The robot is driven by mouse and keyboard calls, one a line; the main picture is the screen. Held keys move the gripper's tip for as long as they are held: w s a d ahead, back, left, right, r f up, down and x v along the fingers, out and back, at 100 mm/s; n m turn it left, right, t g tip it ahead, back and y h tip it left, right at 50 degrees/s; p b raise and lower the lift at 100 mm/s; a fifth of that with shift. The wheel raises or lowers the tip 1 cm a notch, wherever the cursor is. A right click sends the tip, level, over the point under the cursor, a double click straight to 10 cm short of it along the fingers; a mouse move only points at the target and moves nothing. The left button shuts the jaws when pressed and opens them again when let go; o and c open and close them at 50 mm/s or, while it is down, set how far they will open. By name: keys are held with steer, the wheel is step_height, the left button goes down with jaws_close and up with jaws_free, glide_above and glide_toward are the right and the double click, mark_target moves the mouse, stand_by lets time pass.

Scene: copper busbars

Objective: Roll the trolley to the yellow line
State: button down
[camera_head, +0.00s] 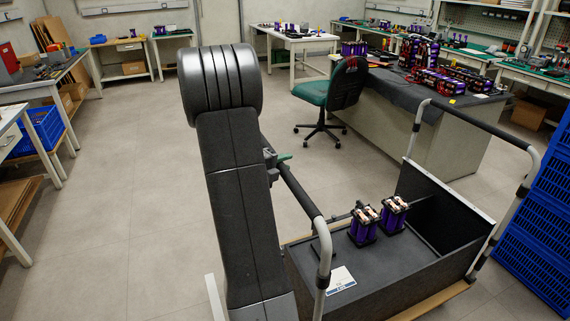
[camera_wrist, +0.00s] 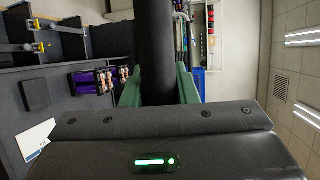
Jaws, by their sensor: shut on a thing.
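The trolley (camera_head: 400,282) stands at the lower right of the head view, with a dark box-like deck and a tubular handle at each end. My gripper (camera_head: 281,160) is at the far part of its near-left handle's black bar (camera_head: 300,190). In the wrist view, the green fingers of my gripper (camera_wrist: 158,88) lie on both sides of the black bar (camera_wrist: 153,40) and are shut on it. Two purple and black busbar units (camera_head: 363,226) stand upright on the deck; they also show in the wrist view (camera_wrist: 92,82). I see no yellow line on the floor.
A green office chair (camera_head: 335,92) and a grey desk (camera_head: 425,150) stand beyond the trolley. Blue crates (camera_head: 545,215) are stacked close on its right. Benches (camera_head: 45,75) line the left side. The grey floor (camera_head: 130,190) left of my arm is clear.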

steer(key=c, duration=1.1)
jaws_free()
steer(key=shift+c, duration=0.2)
steer(key=v, duration=1.3)
steer(key=shift+s+a+b, duration=0.25)
steer(key=shift+a+b, duration=0.05)
steer(key=shift+w+d+r, duration=0.1)
steer(key=shift+r, duration=0.05)
